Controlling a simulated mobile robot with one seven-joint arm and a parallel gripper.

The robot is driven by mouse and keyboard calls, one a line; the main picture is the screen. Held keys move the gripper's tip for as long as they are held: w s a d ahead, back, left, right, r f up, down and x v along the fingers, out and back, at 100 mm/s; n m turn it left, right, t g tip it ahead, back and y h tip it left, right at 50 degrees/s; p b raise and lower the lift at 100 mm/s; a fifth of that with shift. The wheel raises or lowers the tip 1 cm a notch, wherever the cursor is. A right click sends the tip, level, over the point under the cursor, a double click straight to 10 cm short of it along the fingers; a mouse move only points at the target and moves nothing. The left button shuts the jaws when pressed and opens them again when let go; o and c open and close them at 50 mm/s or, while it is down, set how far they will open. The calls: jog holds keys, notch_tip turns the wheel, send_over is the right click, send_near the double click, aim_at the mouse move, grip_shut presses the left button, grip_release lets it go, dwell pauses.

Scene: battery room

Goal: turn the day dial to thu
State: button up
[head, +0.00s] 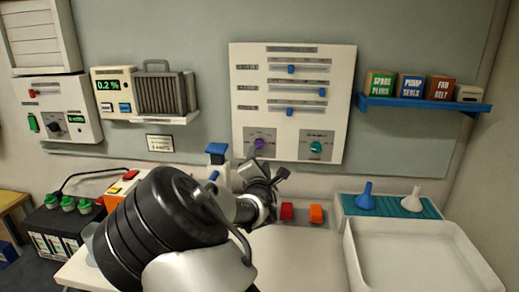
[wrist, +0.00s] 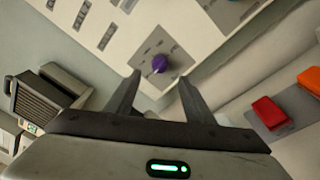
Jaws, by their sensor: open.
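A white wall panel (head: 246,100) carries a purple dial (head: 259,144) at its lower left and a teal dial (head: 316,147) at its lower right, each on a grey plate. The print around both is too small to read, so I cannot tell which is the day dial. My gripper (head: 268,163) is open and empty, just in front of the panel's lower left. In the wrist view, the purple dial (wrist: 159,64) shows between and beyond the fingertips (wrist: 159,82), apart from them. I cannot read its setting. The teal dial is not clearly seen there.
Sliders with blue knobs (head: 291,69) sit above the dials. A blue shelf (head: 425,105) with small boxes is at right. Below are red (head: 287,211) and orange (head: 316,214) blocks, and a white tray (head: 357,262). A meter with a grille (head: 160,93) is at left.

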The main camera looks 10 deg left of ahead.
aim_at(260, 147)
jog(key=w, duration=0.9)
jog(key=shift+a, duration=0.35)
jog(key=c, duration=1)
jog(key=shift+c, duration=0.2)
jog(key=shift+f, duration=0.15)
